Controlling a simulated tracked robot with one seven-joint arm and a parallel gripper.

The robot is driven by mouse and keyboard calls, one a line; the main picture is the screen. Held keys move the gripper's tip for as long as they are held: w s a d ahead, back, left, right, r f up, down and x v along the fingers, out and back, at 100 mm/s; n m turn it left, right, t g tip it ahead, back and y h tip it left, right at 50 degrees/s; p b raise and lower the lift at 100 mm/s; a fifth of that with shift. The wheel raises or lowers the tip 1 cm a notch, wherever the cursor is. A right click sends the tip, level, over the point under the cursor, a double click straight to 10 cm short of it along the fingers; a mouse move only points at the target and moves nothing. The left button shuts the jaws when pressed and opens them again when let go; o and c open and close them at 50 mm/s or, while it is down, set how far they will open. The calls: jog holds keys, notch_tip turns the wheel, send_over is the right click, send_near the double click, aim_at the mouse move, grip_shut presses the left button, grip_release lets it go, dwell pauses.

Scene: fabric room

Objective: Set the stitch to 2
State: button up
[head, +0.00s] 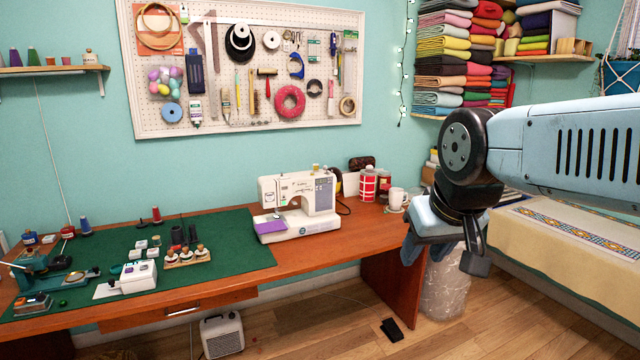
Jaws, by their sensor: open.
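A white sewing machine (300,205) stands on the wooden table, right of the green mat. A piece of purple cloth (270,224) lies on its bed under the needle area. Its stitch dial and the number it is set to are too small to make out. My gripper (440,255) hangs at the right, in front of the table's right end, well apart from the machine. It is open and points downward, with nothing seen between its fingers.
A green mat (225,262) with small tools and spools covers the table's left. Red tins (368,186) and a white mug (397,197) stand right of the machine. A pegboard (250,120) hangs behind. A black pedal (392,330) lies on the floor.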

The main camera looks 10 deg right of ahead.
dwell(0.3)
grip_shut()
dwell(1.6)
